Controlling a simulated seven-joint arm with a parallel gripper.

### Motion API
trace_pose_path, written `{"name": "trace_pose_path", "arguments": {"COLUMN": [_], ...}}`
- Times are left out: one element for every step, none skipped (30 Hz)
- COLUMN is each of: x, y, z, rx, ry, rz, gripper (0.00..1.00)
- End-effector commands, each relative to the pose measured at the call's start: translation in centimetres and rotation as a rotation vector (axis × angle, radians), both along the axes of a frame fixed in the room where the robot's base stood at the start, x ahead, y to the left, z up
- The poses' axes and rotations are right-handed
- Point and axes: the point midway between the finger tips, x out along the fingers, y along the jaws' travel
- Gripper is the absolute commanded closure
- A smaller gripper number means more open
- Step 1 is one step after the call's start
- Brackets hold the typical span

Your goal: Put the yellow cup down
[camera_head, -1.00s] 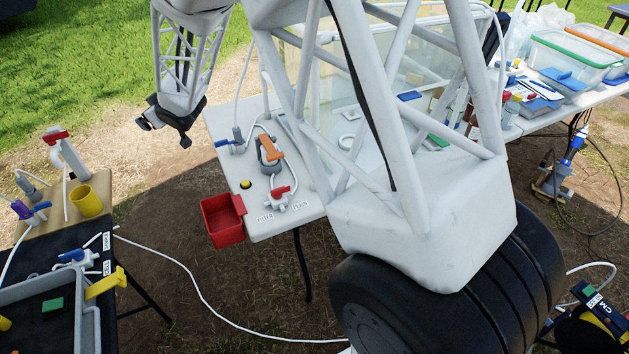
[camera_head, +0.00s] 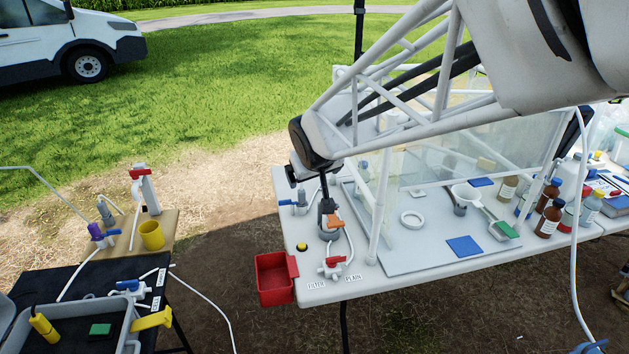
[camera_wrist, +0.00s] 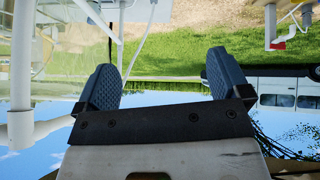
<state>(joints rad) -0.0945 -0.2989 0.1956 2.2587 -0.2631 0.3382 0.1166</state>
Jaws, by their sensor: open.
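The yellow cup (camera_head: 151,235) stands upright on a light wooden board (camera_head: 168,218) at the left of the head view. Nothing is touching it from above. The dark end of my arm is over the left end of the white table, well to the right of the cup; its fingers are hard to make out there. In the wrist view my gripper (camera_wrist: 162,62) is open, with two ribbed dark fingers wide apart and nothing between them. I cannot pick out the cup in the wrist view.
A white post with a red valve (camera_head: 139,174) stands behind the cup. A red bin (camera_head: 274,279) hangs at the white table's (camera_head: 387,284) front-left corner. A clear-walled enclosure and bottles fill its right. A grey tray (camera_head: 62,338) lies front left. A gap separates the tables.

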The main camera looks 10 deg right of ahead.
Motion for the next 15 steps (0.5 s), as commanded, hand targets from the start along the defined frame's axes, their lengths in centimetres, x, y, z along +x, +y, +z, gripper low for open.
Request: {"name": "trace_pose_path", "arguments": {"x": [-1.8, -2.8, -4.1, -5.1, -6.2, -7.5, -8.6, -9.6, -11.0, -12.0, -13.1, -14.5, -15.6, -16.6, -18.0], "y": [-0.7, -1.0, -1.4, -1.7, -2.0, -2.3, -2.6, -2.8, -3.0, -3.2, -3.4, -3.6, -3.7, -3.9, -4.0], "z": [0.4, 0.4, 0.5, 0.6, 0.7, 0.7, 0.7, 0.7, 0.8, 0.7, 0.7, 0.7, 0.6, 0.6, 0.5], "rx": [0.002, 0.004, 0.007, 0.009, 0.011, 0.015, 0.018, 0.021, 0.027, 0.029, 0.034, 0.041, 0.045, 0.050, 0.057], "ry": [0.021, 0.038, 0.059, 0.073, 0.089, 0.110, 0.127, 0.143, 0.164, 0.180, 0.196, 0.218, 0.234, 0.250, 0.271], "rz": [-0.020, -0.030, -0.044, -0.053, -0.063, -0.076, -0.085, -0.094, -0.106, -0.113, -0.121, -0.131, -0.138, -0.145, -0.154], "gripper": [0.05, 0.05, 0.05, 0.05, 0.05, 0.05, 0.05, 0.05, 0.05, 0.05, 0.05, 0.05, 0.05, 0.05, 0.05]}}
